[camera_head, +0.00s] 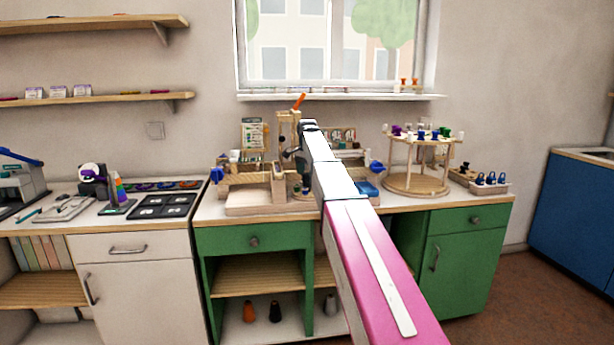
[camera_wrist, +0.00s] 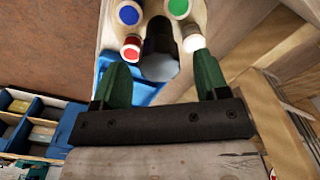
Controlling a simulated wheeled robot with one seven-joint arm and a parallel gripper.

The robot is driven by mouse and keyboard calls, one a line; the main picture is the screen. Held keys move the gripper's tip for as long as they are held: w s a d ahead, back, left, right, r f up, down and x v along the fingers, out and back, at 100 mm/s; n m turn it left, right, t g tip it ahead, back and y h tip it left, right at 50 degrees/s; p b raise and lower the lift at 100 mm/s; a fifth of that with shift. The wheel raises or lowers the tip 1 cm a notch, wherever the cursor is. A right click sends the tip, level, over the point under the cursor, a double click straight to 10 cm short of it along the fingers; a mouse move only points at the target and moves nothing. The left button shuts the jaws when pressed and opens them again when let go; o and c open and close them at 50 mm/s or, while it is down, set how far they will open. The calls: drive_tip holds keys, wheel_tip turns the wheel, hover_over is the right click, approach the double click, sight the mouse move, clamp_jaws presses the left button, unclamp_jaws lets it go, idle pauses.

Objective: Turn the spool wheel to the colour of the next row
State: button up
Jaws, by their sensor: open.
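In the wrist view, a pale wooden holder, seemingly the spool wheel (camera_wrist: 186,17), carries blue (camera_wrist: 129,13), green (camera_wrist: 178,8), red (camera_wrist: 131,47) and white (camera_wrist: 193,42) round spool ends. A black post with a grey end (camera_wrist: 158,67) stands among them. My gripper (camera_wrist: 163,64) is open, its two green fingers on either side of the post's grey end. Contact cannot be told. In the head view my arm hides most of this spot, beside a wooden stand (camera_head: 285,128). Bead row and pattern colours are too small to read.
A round wooden rack (camera_head: 415,184) with coloured spools stands to the right on the green bench. A wooden board (camera_head: 255,199) lies left of my arm. A blue compartment tray (camera_wrist: 38,107) and wooden framework (camera_wrist: 275,120) flank my gripper in the wrist view.

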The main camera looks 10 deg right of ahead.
drive_tip(key=shift+f, duration=0.7)
drive_tip(key=c, duration=0.9)
drive_tip(key=shift+c, duration=0.2)
drive_tip(key=shift+n, duration=0.4)
drive_tip(key=n, duration=0.6)
drive_tip(key=shift+n, duration=0.3)
drive_tip(key=n, duration=0.6)
drive_tip(key=shift+a+n, duration=0.1)
drive_tip(key=shift+n, duration=0.3)
